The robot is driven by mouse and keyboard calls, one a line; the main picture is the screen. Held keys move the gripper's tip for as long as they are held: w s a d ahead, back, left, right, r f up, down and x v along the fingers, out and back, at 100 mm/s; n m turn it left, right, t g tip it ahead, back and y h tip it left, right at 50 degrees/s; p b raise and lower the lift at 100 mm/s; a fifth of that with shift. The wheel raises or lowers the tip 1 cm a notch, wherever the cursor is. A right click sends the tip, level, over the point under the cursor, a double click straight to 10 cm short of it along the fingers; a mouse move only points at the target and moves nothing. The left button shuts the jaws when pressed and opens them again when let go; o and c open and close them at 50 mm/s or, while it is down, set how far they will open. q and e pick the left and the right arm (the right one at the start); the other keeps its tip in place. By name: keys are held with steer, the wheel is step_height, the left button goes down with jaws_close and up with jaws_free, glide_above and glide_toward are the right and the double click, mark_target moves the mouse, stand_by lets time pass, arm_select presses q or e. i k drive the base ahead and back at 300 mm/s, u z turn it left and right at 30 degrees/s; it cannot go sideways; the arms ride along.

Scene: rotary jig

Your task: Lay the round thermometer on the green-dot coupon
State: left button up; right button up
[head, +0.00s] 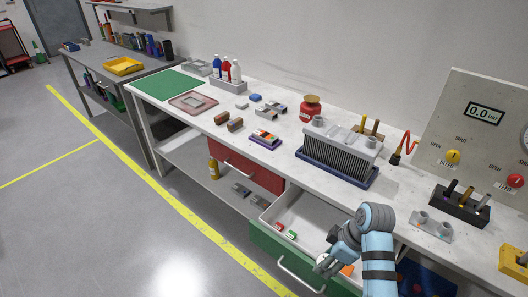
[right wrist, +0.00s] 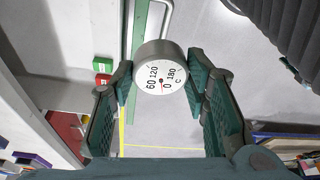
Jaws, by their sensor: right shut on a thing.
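The round thermometer (right wrist: 161,68) has a white dial with black numbers and a grey rim. In the right wrist view it sits between the two green-padded fingers of my right gripper (right wrist: 161,84), which is shut on it, dial facing the camera. In the head view my right gripper (head: 328,264) is over the open drawer (head: 312,216) at the front of the bench. The thermometer is too small there to make out well. I cannot pick out a green-dot coupon in either view. My left gripper is not in view.
On the bench stand a finned grey block (head: 340,155) on a blue base, a red container (head: 311,108) and a dark rack (head: 460,206). The green mat (head: 167,84) is clear.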

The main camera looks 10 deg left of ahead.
mark_target(266, 135)
steer(key=z, duration=0.05)
steer(key=k, duration=0.65)
steer(key=u, duration=1.3)
steer(key=i, duration=1.6)
steer(key=z, duration=0.4)
